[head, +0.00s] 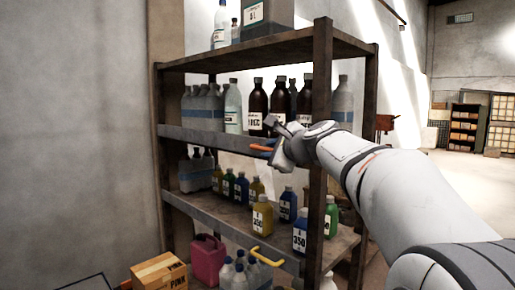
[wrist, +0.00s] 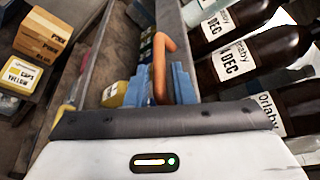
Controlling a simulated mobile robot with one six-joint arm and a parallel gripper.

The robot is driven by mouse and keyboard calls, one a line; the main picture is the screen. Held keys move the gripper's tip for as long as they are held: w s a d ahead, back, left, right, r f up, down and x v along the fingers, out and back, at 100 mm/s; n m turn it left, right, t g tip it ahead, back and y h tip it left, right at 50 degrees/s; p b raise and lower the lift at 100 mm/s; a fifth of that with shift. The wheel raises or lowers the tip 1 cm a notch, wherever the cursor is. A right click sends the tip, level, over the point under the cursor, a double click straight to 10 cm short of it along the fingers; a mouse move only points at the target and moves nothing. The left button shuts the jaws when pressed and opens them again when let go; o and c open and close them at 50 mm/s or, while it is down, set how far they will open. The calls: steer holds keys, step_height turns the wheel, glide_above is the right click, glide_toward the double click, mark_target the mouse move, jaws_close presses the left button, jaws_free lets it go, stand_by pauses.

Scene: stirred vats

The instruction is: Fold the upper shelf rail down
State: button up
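The upper shelf rail (head: 205,137) is a grey bar along the front edge of the middle shelf, standing up before the bottles. Its orange handle (head: 261,148) is near the right part of the rail. In the wrist view the handle (wrist: 159,72) stands between the blue fingers of my gripper (wrist: 160,85). The fingers lie close on both sides of it and look shut on it. In the head view my gripper (head: 272,149) is at the handle, and its wrist hides the rail's right end. The rail also shows in the wrist view (wrist: 172,22).
Dark brown bottles (head: 258,105) and clear ones stand behind the rail. The lower shelf has its own rail (head: 215,221) with a yellow handle (head: 268,257), and small coloured bottles. A wooden post (head: 320,130) stands close to my arm. A carton (head: 158,271) sits below left.

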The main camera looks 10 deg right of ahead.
steer(key=shift+x, duration=1.15)
jaws_close()
steer(key=shift+f, duration=0.1)
step_height(320, 180, down, 7)
steer(key=n+t+y+b, duration=0.2)
steer(key=n+t+b, duration=0.3)
steer(key=n+b, duration=1.2)
steer(key=b, duration=1.9)
steer(key=shift+y, duration=0.4)
steer(key=shift+s, duration=0.1)
